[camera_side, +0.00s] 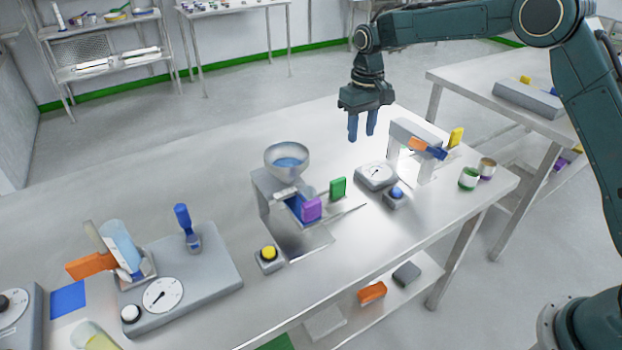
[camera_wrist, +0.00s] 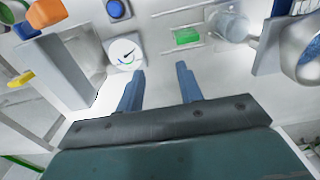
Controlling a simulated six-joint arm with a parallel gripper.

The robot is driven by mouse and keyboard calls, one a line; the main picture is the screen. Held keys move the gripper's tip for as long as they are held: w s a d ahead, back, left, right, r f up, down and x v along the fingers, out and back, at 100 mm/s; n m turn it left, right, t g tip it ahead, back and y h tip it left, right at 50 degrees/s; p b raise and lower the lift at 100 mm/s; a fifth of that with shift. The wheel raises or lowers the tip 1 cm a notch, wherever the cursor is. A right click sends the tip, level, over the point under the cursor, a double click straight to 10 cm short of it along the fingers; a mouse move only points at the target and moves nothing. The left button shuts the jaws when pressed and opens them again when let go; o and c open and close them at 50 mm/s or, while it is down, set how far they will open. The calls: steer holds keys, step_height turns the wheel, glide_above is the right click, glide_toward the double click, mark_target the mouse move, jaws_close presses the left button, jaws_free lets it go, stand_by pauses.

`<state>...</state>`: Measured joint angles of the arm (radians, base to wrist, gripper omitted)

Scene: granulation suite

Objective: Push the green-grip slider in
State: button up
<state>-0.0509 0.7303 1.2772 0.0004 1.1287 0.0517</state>
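The green grip (camera_side: 338,188) is a small upright block just right of the funnel stand, beside a thin metal strip on the bench. In the wrist view the green grip (camera_wrist: 187,36) lies ahead of the fingers on a pale metal plate. How far its slider sticks out cannot be told. My gripper (camera_side: 362,137) hangs above the bench, fingers down, behind the green grip and well above the surface. In the wrist view my gripper (camera_wrist: 160,69) has its two blue fingers apart with nothing between them.
A dial box (camera_side: 376,175), a blue button (camera_side: 396,193) and a grey arch with an orange-and-blue handle (camera_side: 427,149) stand to the right. A yellow button (camera_side: 268,253) is nearer.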

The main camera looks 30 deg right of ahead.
mark_target(338, 179)
steer(key=shift+s+d+r, duration=0.15)
steer(key=shift+d+r, duration=0.4)
steer(key=shift+d, duration=0.35)
steer(key=o, duration=0.3)
steer(key=shift+a, duration=0.1)
steer(key=o, duration=0.3)
steer(key=a+f, duration=0.2)
steer(key=a, duration=0.5)
steer(key=shift+w+f, duration=0.2)
steer(key=shift+w, duration=0.05)
steer(key=shift+f, duration=0.1)
steer(key=shift+f, duration=6.8)
